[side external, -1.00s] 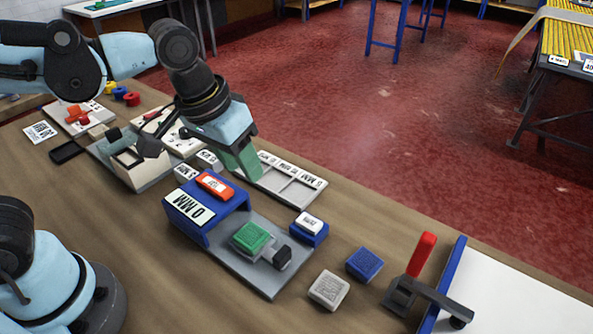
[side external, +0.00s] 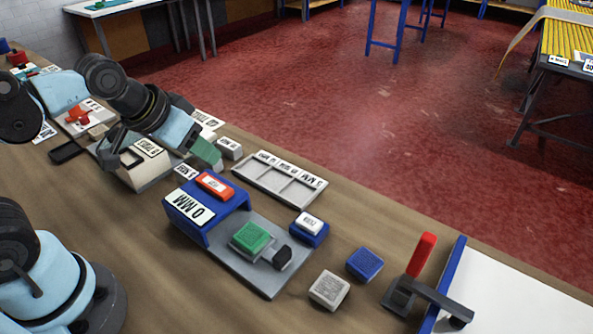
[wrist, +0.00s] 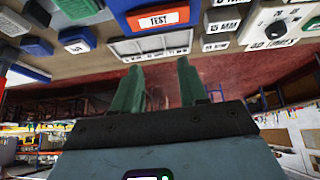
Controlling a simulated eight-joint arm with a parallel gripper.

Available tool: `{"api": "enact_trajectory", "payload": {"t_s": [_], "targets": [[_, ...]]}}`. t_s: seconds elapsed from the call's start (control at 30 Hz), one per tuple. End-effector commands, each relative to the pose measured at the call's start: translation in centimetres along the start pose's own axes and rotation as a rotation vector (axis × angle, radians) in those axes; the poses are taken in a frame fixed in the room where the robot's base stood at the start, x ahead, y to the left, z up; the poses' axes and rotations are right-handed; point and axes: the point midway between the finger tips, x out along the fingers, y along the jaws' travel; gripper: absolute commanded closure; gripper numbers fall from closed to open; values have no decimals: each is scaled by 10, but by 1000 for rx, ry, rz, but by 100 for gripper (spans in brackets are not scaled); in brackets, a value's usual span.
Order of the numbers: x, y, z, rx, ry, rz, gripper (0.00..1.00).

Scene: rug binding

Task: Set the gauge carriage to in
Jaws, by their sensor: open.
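The gauge is a blue housing (side external: 208,214) with a "0 MM" label and a red-topped block, on a grey base plate (side external: 262,284). A green block (side external: 248,238) with a black knob (side external: 282,257) sits on that plate, just outside the housing; I take it as the carriage. In the wrist view the housing (wrist: 190,12) and its red "TEST" label (wrist: 158,18) are at the top, with a green block (wrist: 78,8) at top left. My gripper (side external: 207,153) is raised behind the housing, touching nothing visible. Its green fingers (wrist: 159,88) are apart and empty.
A grey compartment tray (side external: 280,180) lies behind the gauge. A blue block with a white top (side external: 309,227), a blue block (side external: 364,265) and a grey block (side external: 329,290) stand to the right. A red-handled lever (side external: 421,255) is farther right. A beige box (side external: 146,163) stands left.

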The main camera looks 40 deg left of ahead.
Motion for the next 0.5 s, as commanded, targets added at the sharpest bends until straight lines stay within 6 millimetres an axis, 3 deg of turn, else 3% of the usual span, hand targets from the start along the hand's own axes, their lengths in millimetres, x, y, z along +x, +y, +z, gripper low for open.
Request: {"api": "enact_trajectory", "payload": {"t_s": [0.5], "targets": [[-5,60,-6,-11,-281,43,57]]}}
